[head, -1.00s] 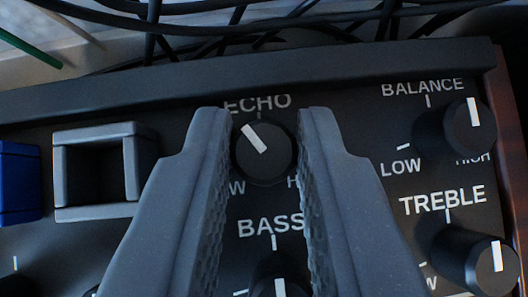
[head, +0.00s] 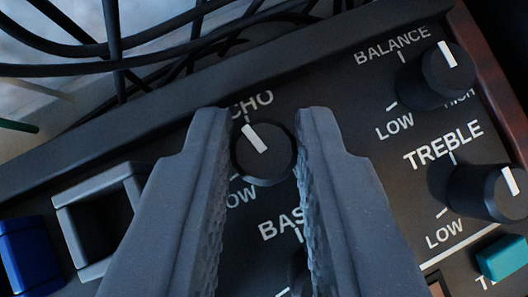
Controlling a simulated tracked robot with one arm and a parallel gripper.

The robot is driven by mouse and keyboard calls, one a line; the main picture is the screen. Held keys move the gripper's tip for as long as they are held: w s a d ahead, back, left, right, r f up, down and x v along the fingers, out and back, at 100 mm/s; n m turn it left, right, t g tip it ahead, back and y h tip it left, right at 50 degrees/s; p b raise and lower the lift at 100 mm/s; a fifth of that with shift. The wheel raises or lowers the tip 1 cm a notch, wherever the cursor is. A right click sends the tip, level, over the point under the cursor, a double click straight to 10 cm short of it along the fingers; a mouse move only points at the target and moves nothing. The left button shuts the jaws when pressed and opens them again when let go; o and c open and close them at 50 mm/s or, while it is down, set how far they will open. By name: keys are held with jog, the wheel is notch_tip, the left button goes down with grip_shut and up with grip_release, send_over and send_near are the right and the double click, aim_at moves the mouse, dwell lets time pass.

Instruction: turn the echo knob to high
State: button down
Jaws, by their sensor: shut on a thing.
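The echo knob (head: 264,154) is a round black knob with a white pointer line, in the middle of the head view. My gripper (head: 264,140) is shut on it, one grey ribbed finger on each side. The pointer leans up and left in the picture and points close to the tick at the top of the dial, under the ECHO label (head: 252,105). The left finger hides the start of that label and part of the LOW label. The right finger hides the HIGH side of the dial.
The balance knob (head: 448,76) and treble knob (head: 486,192) stand to the right. A bass knob is mostly hidden behind the right finger. A grey square frame (head: 70,225), a blue block (head: 30,255) and a teal button (head: 503,258) are on the panel. Black cables (head: 110,60) lie behind its raised edge.

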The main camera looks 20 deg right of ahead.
jog(key=shift+f, duration=0.1)
dwell(0.5)
jog(key=c, duration=1.4)
grip_release()
jog(key=shift+c, duration=0.2)
jog(key=shift+o, duration=0.6)
jog(key=shift+a, duration=0.1)
jog(key=shift+r, duration=0.2)
